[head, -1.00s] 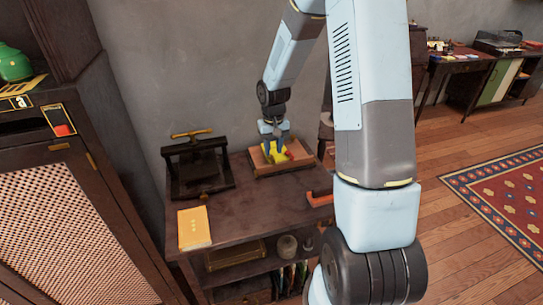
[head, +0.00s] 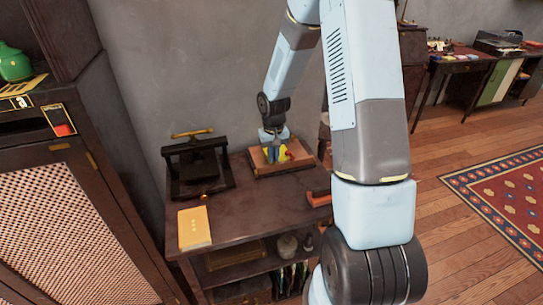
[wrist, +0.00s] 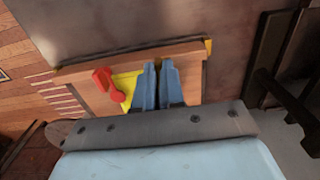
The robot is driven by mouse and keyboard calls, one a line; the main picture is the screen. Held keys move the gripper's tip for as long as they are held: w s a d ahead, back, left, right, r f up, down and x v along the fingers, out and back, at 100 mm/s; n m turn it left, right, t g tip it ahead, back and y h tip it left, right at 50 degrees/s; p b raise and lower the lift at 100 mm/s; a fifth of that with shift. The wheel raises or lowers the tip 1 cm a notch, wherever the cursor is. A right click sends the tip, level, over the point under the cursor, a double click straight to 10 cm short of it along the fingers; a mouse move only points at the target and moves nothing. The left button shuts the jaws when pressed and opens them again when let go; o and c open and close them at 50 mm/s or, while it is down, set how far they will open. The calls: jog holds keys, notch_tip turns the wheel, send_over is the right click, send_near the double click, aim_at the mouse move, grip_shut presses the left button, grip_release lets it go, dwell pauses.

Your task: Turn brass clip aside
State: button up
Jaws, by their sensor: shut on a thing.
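A wooden board (head: 262,165) lies at the back right of the small dark table; the wrist view shows it under my fingers. A flat yellow piece (wrist: 125,84) with a red part (wrist: 106,84) lies on it, left of my fingers. My gripper (wrist: 159,68) points down over the board with its two blue fingers close together; it also shows in the head view (head: 275,157). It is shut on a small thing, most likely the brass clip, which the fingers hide. A small yellow bit (wrist: 208,46) shows at the board's corner.
A black press (head: 198,168) with a brass handle stands left of the board. A yellow booklet (head: 194,228) lies at the table's front left, and an orange-red object (head: 318,198) at its right edge. The table's middle is mostly clear.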

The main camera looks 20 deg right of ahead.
grip_shut()
jog(key=shift+a, duration=0.2)
jog(key=shift+d, duration=0.1)
jog(key=shift+n, duration=0.3)
jog(key=n, duration=0.3)
jog(key=shift+n, duration=0.3)
jog(key=n, duration=0.9)
jog(key=shift+d, duration=0.1)
jog(key=n, duration=0.4)
jog(key=shift+n, duration=0.3)
